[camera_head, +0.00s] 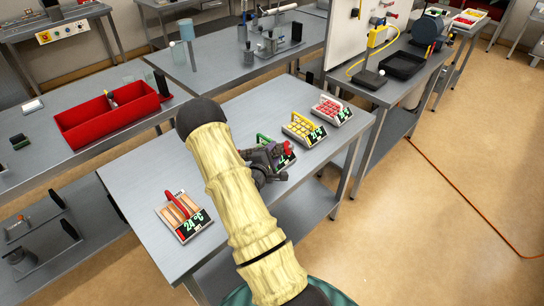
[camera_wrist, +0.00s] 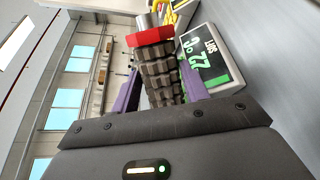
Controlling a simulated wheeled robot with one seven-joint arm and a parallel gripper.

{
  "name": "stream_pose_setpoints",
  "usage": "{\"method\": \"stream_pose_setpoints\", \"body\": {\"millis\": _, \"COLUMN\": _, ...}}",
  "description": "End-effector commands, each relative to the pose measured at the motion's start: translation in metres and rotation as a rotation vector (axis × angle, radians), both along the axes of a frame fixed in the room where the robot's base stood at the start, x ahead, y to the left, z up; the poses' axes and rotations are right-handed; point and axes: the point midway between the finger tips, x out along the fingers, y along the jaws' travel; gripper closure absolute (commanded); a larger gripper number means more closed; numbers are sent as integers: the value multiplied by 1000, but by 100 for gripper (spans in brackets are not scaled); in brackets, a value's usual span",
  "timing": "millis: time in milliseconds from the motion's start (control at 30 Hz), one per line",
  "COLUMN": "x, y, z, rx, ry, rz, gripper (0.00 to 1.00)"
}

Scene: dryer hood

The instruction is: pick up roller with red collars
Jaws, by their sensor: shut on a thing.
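The roller's red collar (camera_wrist: 152,38) shows in the wrist view, just past the tips of my fingers, with a short silver metal end (camera_wrist: 145,22) beyond it. My gripper (camera_wrist: 160,72) is shut on the roller; dark ribbed surfaces lie between its purple sides, and they hide the rest of the roller. In the head view my gripper (camera_head: 268,158) is low over the middle of the near table, beside a green-handled display unit (camera_head: 288,158). A small red part of the roller (camera_head: 288,147) shows at its right side.
A red-handled unit (camera_head: 183,215) stands at the left on the near table (camera_head: 150,180). A yellow unit (camera_head: 303,130) and a pink-red unit (camera_head: 331,110) stand to the right. The green-lit display (camera_wrist: 205,62) is close beside my fingers. A red bin (camera_head: 110,118) is on another table.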

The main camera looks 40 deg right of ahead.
Motion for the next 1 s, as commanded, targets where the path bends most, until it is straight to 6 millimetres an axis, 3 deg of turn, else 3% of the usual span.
{"method": "stream_pose_setpoints", "body": {"millis": 500, "x": 0, "y": 0, "z": 81, "rx": -2, "ry": -5, "rz": 0, "gripper": 92}}
{"method": "stream_pose_setpoints", "body": {"millis": 1000, "x": 0, "y": 0, "z": 89, "rx": -2, "ry": -3, "rz": -1, "gripper": 92}}
